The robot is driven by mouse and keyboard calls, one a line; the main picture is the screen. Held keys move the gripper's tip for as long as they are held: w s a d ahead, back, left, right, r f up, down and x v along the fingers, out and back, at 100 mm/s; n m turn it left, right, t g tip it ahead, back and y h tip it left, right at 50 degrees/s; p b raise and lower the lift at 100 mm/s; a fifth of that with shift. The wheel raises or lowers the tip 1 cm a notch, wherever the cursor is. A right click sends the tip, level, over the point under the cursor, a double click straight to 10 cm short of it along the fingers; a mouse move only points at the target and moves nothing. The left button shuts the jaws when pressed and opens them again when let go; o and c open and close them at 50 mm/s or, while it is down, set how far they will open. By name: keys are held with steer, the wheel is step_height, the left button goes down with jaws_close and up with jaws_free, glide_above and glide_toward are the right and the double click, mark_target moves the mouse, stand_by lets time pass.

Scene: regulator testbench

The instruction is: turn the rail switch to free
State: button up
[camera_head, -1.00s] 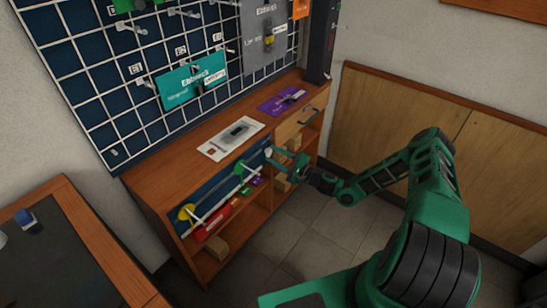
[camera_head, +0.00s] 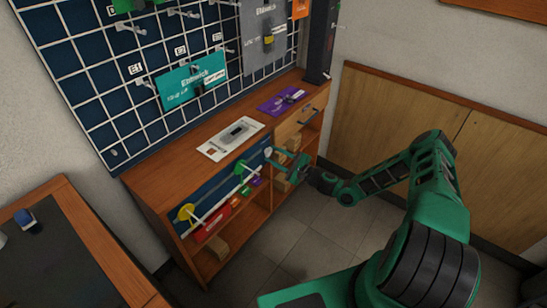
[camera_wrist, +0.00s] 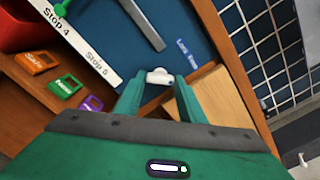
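The rail switch shows as a small white knob (camera_wrist: 159,76) on the dark blue panel, beside a label that seems to read "Lock Free" (camera_wrist: 187,53). In the head view the knob (camera_head: 268,151) is a small pale spot at the panel's right end. Its exact setting cannot be told. My gripper (camera_wrist: 160,90) is open, with one green finger on each side of the knob in the wrist view. Contact with the knob is not visible. In the head view my gripper (camera_head: 280,158) reaches the cabinet front from the right.
A pale rail (camera_wrist: 85,52) marked "Stop 4" and "Stop 5" runs along the panel, with a green slider (camera_head: 240,168) and a yellow one (camera_head: 186,212). Wooden blocks (camera_head: 282,184) sit on shelves below. The floor (camera_head: 315,230) before the cabinet is clear.

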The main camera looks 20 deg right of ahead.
steer(key=o, duration=0.4)
steer(key=shift+d+f, duration=0.1)
steer(key=shift+f, duration=0.2)
steer(key=shift+r, duration=0.1)
steer(key=v, duration=1)
steer(key=shift+s+d, duration=0.2)
steer(key=shift+s, duration=0.1)
